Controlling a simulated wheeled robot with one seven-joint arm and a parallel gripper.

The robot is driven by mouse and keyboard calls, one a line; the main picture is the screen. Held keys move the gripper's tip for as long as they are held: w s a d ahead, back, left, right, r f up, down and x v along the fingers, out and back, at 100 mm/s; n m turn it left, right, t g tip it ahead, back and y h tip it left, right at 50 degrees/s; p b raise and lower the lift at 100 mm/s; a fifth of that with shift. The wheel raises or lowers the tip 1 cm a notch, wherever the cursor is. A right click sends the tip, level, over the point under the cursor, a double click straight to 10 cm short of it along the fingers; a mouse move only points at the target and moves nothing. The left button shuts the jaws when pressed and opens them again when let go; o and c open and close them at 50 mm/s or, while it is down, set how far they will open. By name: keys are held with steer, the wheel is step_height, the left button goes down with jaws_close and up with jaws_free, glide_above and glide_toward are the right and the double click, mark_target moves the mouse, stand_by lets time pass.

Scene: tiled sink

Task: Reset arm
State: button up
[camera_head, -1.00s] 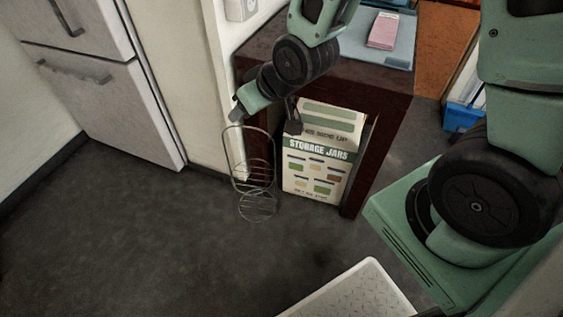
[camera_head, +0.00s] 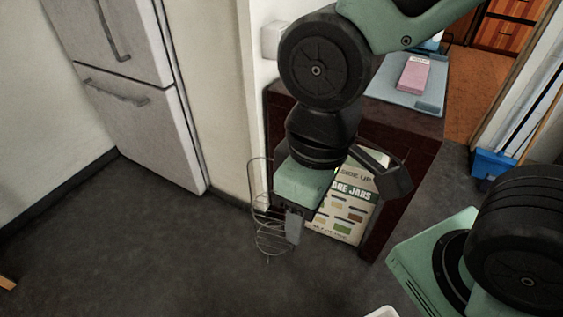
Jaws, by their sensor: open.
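My gripper (camera_head: 345,203) is at the centre of the head view, at the end of my bent green and black arm. It points down and toward me. Its two dark fingers are spread apart, and I see nothing held between them. One finger shows in front of a wire rack (camera_head: 257,190), which stands upright on the floor by the wall end. I cannot tell whether the finger touches the rack.
A dark wooden table (camera_head: 420,135) stands behind the gripper, with a pink box (camera_head: 413,73) on a light blue mat (camera_head: 432,98). A storage jars box (camera_head: 345,224) is under it. A fridge (camera_head: 135,90) stands left.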

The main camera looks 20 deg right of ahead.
step_height(320, 180, up, 18)
steer(key=p, duration=1.7)
steer(key=shift+p, duration=0.35)
